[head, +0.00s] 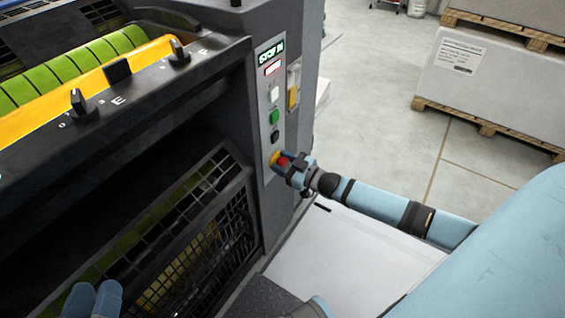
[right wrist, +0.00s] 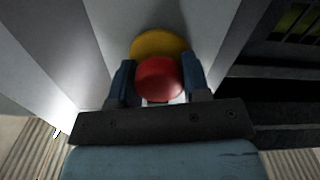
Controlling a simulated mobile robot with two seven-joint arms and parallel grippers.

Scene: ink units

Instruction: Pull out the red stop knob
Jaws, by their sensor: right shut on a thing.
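The red stop knob (head: 282,161) sits on a yellow base (head: 274,157) at the bottom of the control strip on the press. My right gripper (head: 284,159) reaches it from the right. In the right wrist view the red knob (right wrist: 159,78) is between the two blue fingers, with the yellow base (right wrist: 158,45) behind it. The right gripper is shut on the knob. The display above reads "STOP IN" (head: 271,54).
A black mesh guard (head: 190,255) is left of the strip. Pallets with white stacks (head: 490,80) stand at the back right.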

